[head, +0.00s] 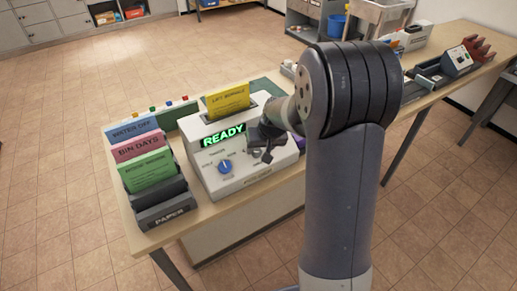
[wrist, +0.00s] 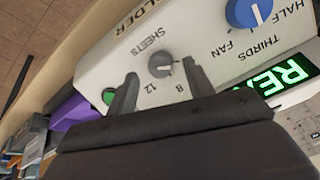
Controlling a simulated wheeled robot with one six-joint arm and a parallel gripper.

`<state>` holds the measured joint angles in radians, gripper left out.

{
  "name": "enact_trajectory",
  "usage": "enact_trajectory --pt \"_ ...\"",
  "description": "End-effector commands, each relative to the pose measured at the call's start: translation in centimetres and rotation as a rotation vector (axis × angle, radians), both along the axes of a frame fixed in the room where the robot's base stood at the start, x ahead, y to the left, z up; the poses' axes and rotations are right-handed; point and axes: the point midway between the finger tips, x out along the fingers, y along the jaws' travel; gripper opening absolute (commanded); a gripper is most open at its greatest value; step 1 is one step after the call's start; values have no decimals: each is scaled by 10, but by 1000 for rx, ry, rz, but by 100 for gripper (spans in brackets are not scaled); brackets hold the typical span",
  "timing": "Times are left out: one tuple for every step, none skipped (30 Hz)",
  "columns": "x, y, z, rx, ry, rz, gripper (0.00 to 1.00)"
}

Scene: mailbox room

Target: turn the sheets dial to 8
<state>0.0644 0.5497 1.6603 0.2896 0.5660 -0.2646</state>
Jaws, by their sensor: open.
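The sheets dial (wrist: 160,65) is a small grey round knob on the white folder machine (head: 215,183). In the wrist view, its label "SHEETS" appears upside down above it and the numbers 8 and 12 show below it. The light pointer mark is toward the knob's right side in that view; its exact number is hard to tell. My gripper (wrist: 160,68) is open, with one finger in view on each side of the dial. I cannot tell whether the fingers touch it. In the head view my gripper (head: 262,151) covers the sheets dial.
A blue fold dial (wrist: 248,12), a green READY display (head: 223,136) and a green button (wrist: 108,96) are near the sheets dial. A yellow sheet (head: 228,100) stands in the machine's top. A paper rack (head: 160,205) stands close on the left.

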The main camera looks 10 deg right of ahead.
Motion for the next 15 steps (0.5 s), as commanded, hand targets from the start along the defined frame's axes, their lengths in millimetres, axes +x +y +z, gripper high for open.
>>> enact_trajectory --pt "2 1 -5 1 2 0 50" --pt "3 2 -8 1 2 0 50" --pt "5 2 -11 1 1 0 50" --pt "6 2 -13 1 1 0 50" --pt "7 3 -15 1 0 -1 50" --pt "7 3 -17 0 0 0 50" --pt "8 3 -18 0 0 0 50" --pt "8 3 -19 0 -1 0 50" --pt "9 3 -20 0 -1 0 50" --pt "9 3 -20 0 -1 0 50" --pt "9 3 -20 0 -1 0 50" --pt "9 3 -20 0 -2 0 50" --pt "9 3 -20 0 -2 0 50" --pt "9 3 -20 0 -2 0 50" --pt "9 3 -20 0 -2 0 50"
